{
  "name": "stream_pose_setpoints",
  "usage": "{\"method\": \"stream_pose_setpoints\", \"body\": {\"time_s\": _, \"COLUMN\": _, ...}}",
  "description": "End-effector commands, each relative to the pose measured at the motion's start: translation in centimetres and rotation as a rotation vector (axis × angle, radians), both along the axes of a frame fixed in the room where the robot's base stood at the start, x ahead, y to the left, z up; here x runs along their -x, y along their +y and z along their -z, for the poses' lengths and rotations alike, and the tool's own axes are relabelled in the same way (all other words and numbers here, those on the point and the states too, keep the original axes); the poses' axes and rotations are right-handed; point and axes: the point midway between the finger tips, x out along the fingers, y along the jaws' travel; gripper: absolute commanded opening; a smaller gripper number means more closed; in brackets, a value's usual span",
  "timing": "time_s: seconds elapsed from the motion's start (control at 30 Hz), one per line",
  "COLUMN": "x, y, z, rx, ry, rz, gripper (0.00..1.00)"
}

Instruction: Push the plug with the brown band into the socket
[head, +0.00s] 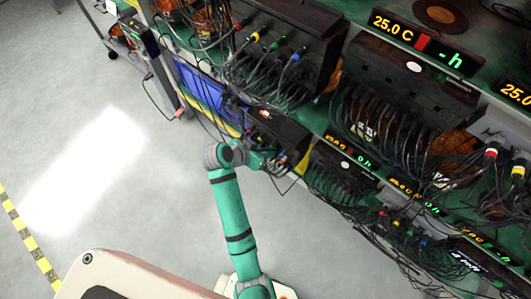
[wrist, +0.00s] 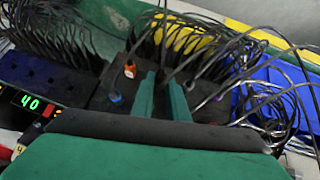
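My gripper (wrist: 162,88) reaches in over a dark socket unit in the wrist view. Its two green fingers stand a little apart, with something dark and cables between them. I cannot tell whether they grip a plug. In the head view my gripper (head: 270,160) is small, at the lower shelf of the rack. A plug with an orange band (wrist: 129,70) stands left of the fingers, and a plug with a blue band (wrist: 115,97) is lower left. I cannot make out a brown band in either view. The socket openings near the fingertips are hidden by fingers and cables.
Black cables (wrist: 215,50) hang thickly around my gripper. A blue panel (wrist: 265,85) lies to the right in the wrist view, and a unit with a green display (wrist: 30,101) to the left. The floor (head: 110,170) left of my arm is clear.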

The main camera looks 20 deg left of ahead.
Motion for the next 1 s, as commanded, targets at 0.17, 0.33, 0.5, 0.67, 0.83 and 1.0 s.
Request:
{"method": "stream_pose_setpoints", "body": {"time_s": 0.17, "x": -0.1, "y": -0.3, "z": -0.1, "rx": 0.002, "ry": -0.004, "rz": 0.006, "gripper": 0.33}}
{"method": "stream_pose_setpoints", "body": {"time_s": 0.33, "x": -0.1, "y": -0.2, "z": -0.1, "rx": 0.001, "ry": -0.003, "rz": 0.004, "gripper": 0.33}}
{"method": "stream_pose_setpoints", "body": {"time_s": 0.5, "x": 0.6, "y": 0.3, "z": -1.0, "rx": 0.0, "ry": -0.005, "rz": 0.002, "gripper": 0.33}}
{"method": "stream_pose_setpoints", "body": {"time_s": 0.67, "x": 2.1, "y": 1.4, "z": -3.1, "rx": -0.001, "ry": -0.006, "rz": 0.002, "gripper": 0.33}}
{"method": "stream_pose_setpoints", "body": {"time_s": 0.83, "x": 4.0, "y": 2.6, "z": -5.4, "rx": -0.001, "ry": -0.005, "rz": 0.002, "gripper": 0.33}}
{"method": "stream_pose_setpoints", "body": {"time_s": 1.0, "x": 5.3, "y": 3.4, "z": -7.2, "rx": 0.0, "ry": -0.005, "rz": 0.002, "gripper": 0.33}}
